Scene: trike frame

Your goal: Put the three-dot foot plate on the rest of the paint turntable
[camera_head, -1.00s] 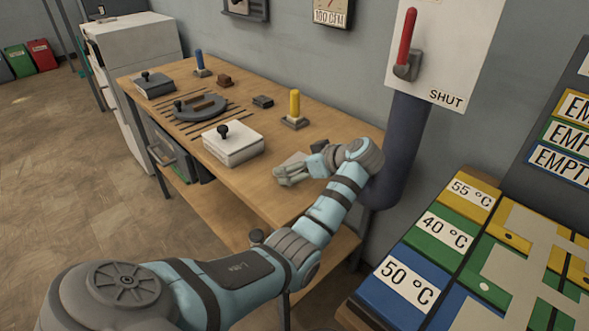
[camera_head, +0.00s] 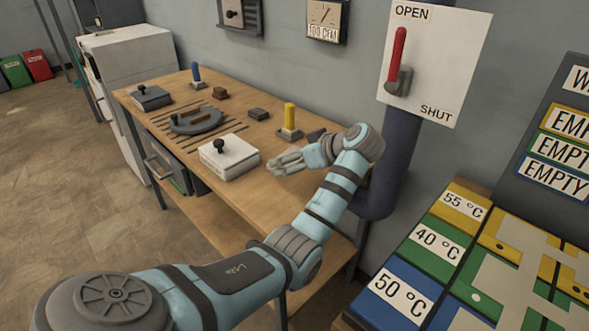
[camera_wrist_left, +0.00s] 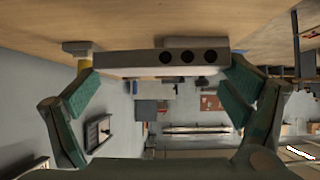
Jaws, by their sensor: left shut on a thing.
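The three-dot foot plate (camera_wrist_left: 188,57) is a grey bar with three dark round dots on its near face. In the left wrist view it lies between the two green-padded fingers of my left gripper (camera_wrist_left: 160,85), which is shut on it. In the head view my left gripper (camera_head: 284,162) is over the wooden bench, right of a white box; the plate is hard to make out there. The paint turntable (camera_head: 182,127) is a dark grey disc with a knob, farther left on the bench, apart from the gripper. Details of its rest are too small to tell. My right gripper is out of view.
The white box (camera_head: 238,168) with a black knob stands between gripper and turntable. A yellow post (camera_head: 290,117) on a base stands behind the gripper. A dark block (camera_head: 258,114), blue post (camera_head: 195,71) and knobbed grey box (camera_head: 151,99) stand farther back.

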